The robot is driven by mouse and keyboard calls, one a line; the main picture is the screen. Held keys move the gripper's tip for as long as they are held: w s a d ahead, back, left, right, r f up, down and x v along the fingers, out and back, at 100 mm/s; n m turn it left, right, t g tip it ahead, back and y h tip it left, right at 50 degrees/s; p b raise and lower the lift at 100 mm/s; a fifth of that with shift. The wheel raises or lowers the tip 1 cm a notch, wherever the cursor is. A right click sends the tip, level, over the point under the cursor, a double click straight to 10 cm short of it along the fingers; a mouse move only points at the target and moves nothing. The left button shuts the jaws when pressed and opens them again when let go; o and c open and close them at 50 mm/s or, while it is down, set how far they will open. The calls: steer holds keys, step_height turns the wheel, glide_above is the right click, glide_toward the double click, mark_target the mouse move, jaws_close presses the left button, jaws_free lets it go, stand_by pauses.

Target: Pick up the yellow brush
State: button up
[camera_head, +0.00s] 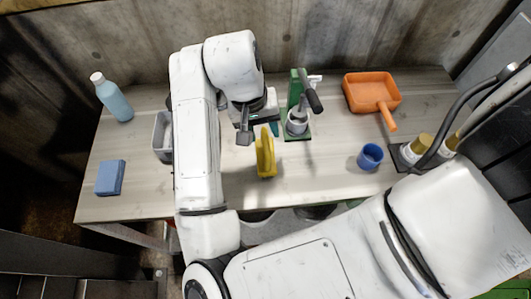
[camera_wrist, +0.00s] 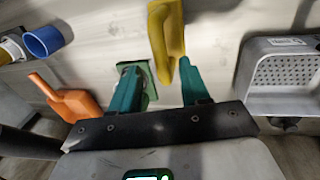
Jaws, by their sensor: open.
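The yellow brush (camera_head: 266,158) is on the wooden table near its front edge, in the middle of the head view. In the wrist view the brush (camera_wrist: 168,28) comes in from the top edge, and its narrow end is near the tip of the right green finger. My gripper (camera_head: 259,124) is just behind the brush in the head view, pointing down, partly hidden by my wrist. In the wrist view my gripper (camera_wrist: 159,66) is open and empty, its two green fingers spread apart. Whether a finger touches the brush I cannot tell.
A green-based tool (camera_head: 297,118) stands close to the right of my gripper. A grey metal tray (camera_head: 162,137) is to the left, beside my arm. An orange dustpan (camera_head: 372,92), blue cup (camera_head: 370,157), blue bottle (camera_head: 114,100) and blue sponge (camera_head: 110,178) also stand on the table.

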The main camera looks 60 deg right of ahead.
mark_target(265, 138)
steer(key=shift+s+d+f, duration=0.1)
steer(key=shift+s+f, duration=0.05)
steer(key=shift+f, duration=1)
steer(key=shift+s+d+f, duration=0.1)
steer(key=shift+s+f, duration=0.05)
steer(key=shift+f, duration=0.95)
jaws_close()
